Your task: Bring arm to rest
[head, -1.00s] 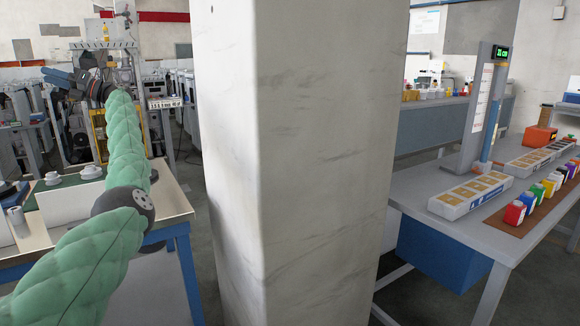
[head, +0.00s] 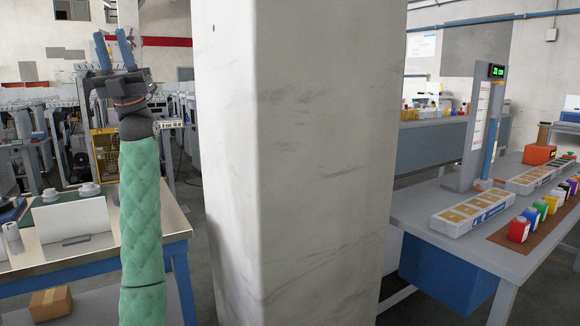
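My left arm (head: 141,220), in a green padded sleeve, rises almost straight up at the left of the head view. My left gripper (head: 114,50) is at its top, pointing up, with its two blue fingers apart and nothing between them. It stands clear of the table at the left. My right arm and gripper are out of view.
A broad pale pillar (head: 295,180) fills the middle, just right of my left arm. A table (head: 175,225) with white cups stands behind the arm. At the right, a grey table (head: 440,255) bears a dispenser frame (head: 483,130), trays and several coloured bottles.

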